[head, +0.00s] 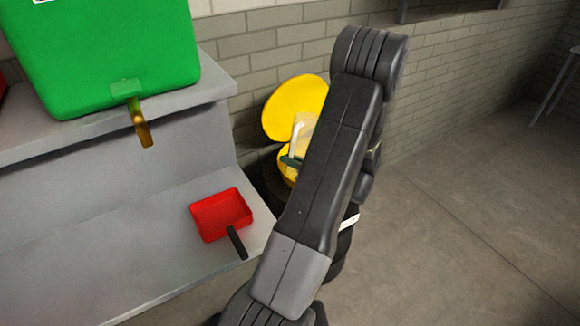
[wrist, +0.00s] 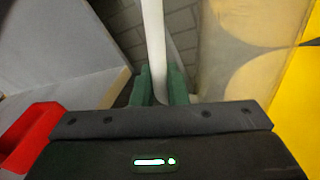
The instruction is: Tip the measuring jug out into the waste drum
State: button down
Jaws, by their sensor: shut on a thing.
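My gripper (wrist: 160,88) has its green fingers shut on the white handle (wrist: 153,40) of the measuring jug. The jug's clear body (wrist: 235,50) is to the right of the fingers in the wrist view, with yellow showing through it. In the head view the jug (head: 305,126) is partly behind my arm, in front of the raised yellow lid (head: 290,105) of the waste drum. The drum's yellow top (head: 284,168) shows just below, and its dark body is mostly hidden. I cannot tell the jug's exact tilt or contents.
A green tank (head: 110,50) with a tap (head: 140,122) stands on the upper step of a grey bench. A red dustpan-like scoop (head: 221,214) with a black handle lies on the lower step. A brick wall is behind the drum. The floor at right is clear.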

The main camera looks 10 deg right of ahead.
jog(key=shift+w+d+f+n+b, duration=0.3)
jog(key=shift+f+n+b, duration=0.25)
jog(key=shift+b, duration=0.5)
jog(key=shift+w+d+f+n+b, duration=0.15)
jog(key=shift+w+f+n+b, duration=0.25)
jog(key=shift+f+b, duration=0.5)
jog(key=shift+w+d+f+n+b, duration=0.25)
jog(key=shift+f+n+b, duration=0.2)
jog(key=shift+b, duration=0.75)
jog(key=shift+w+d+f+n+t+y+b, duration=0.3)
jog(key=shift+n+b, duration=0.2)
jog(key=shift+b, duration=0.4)
